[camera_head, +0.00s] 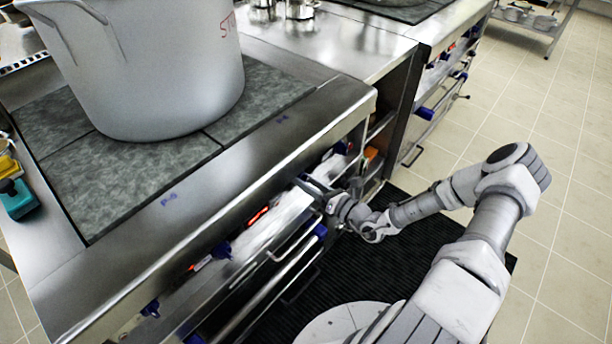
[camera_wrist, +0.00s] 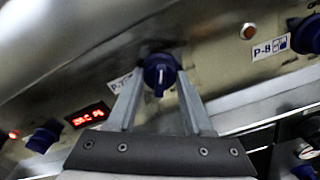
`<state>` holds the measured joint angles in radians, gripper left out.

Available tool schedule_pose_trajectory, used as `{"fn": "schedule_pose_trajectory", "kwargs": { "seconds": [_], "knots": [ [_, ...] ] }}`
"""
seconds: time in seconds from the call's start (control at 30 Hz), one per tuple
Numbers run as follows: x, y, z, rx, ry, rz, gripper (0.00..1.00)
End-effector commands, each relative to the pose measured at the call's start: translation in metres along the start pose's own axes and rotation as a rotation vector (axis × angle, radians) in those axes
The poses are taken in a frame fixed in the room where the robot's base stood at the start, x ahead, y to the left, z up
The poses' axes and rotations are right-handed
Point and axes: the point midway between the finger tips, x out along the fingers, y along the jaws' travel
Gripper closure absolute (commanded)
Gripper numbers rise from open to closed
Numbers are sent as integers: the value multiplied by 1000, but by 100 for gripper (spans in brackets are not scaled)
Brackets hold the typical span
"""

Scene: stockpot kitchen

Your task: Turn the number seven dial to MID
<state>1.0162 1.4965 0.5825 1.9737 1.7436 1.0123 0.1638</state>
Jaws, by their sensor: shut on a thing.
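In the wrist view, a round dark blue dial (camera_wrist: 159,66) with a white pointer line sits on the metal front panel. The line stands nearly upright in the picture, on the lower half of the dial. My gripper (camera_wrist: 161,78) has a finger on each side of the dial and is shut on it. A label (camera_wrist: 121,83) beside the dial is partly hidden by the left finger, and its number cannot be read. In the head view my gripper (camera_head: 308,187) reaches the stove front from the right. The held dial is hidden there.
The neighbouring P-8 dial (camera_wrist: 307,36) is at the right, and another blue dial (camera_wrist: 43,137) is at the left, near a lit red display (camera_wrist: 91,115). A large grey stockpot (camera_head: 150,65) stands on the cooktop. Metal rails (camera_head: 285,262) run below the panel. A black mat (camera_head: 375,272) covers the floor.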

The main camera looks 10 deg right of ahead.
Motion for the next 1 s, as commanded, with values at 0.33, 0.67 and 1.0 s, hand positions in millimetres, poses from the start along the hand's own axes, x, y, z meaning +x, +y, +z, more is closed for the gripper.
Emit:
{"fn": "schedule_pose_trajectory", "kwargs": {
  "seconds": [0.33,0.67,1.0],
  "knots": [
    [0,2,1,330,0,1,100],
    [0,1,1,644,0,0,100],
    [0,0,0,965,0,1,100]
  ]
}}
